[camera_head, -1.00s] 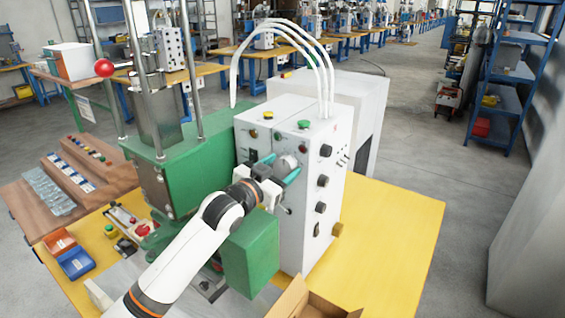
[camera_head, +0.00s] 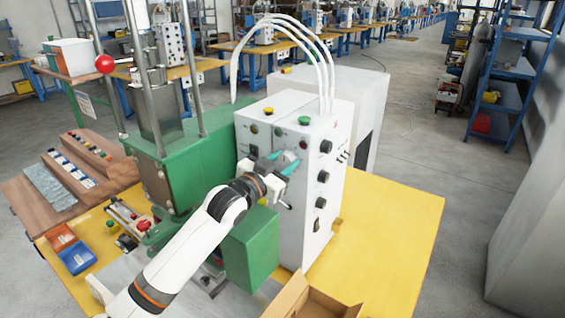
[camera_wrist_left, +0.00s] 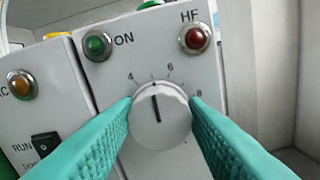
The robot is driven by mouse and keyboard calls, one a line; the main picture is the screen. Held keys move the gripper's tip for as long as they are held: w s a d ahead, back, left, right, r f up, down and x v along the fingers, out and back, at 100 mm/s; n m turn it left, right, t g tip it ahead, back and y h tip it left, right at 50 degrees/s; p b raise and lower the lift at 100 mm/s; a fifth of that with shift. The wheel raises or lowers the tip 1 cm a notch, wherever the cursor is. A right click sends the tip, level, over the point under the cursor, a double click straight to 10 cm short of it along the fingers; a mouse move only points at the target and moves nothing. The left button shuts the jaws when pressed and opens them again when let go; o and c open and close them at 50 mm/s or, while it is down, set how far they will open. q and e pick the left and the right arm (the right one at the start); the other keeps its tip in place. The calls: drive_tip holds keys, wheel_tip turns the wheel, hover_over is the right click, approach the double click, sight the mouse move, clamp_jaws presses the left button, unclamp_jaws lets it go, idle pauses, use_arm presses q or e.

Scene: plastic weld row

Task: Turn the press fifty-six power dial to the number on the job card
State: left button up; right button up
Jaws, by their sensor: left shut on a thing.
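The power dial (camera_wrist_left: 161,125) is a round pale knob on the white control cabinet (camera_head: 318,215), and it also shows in the head view (camera_head: 288,160). In the left wrist view its dark pointer line points up and slightly left, between the printed 4 and 6. An 8 is printed to the right. My left gripper (camera_wrist_left: 161,108) has one teal finger on each side of the knob and is shut on it; it also shows in the head view (camera_head: 282,162). I cannot make out a job card's number. My right gripper is not in view.
A green press (camera_head: 180,150) with metal columns stands left of the cabinet. A green box (camera_head: 250,250) sits below my wrist. An open cardboard box (camera_head: 300,300) is at the yellow table's (camera_head: 395,225) front. Lamps and a rocker switch (camera_wrist_left: 46,144) surround the dial.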

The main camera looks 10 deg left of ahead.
use_arm(q)
drive_tip(key=m+p, duration=0.1)
drive_tip(key=m, duration=0.3)
drive_tip(key=m+p, duration=0.1)
drive_tip(key=m, duration=0.3)
drive_tip(key=m+p, duration=0.1)
drive_tip(key=m, duration=0.3)
drive_tip(key=shift+d+f+m+p, duration=0.15)
drive_tip(key=shift+m+p, duration=0.55)
drive_tip(key=shift+m, duration=1)
drive_tip(key=o, duration=1)
drive_tip(key=shift+c, duration=0.2)
drive_tip(key=shift+s, duration=0.1)
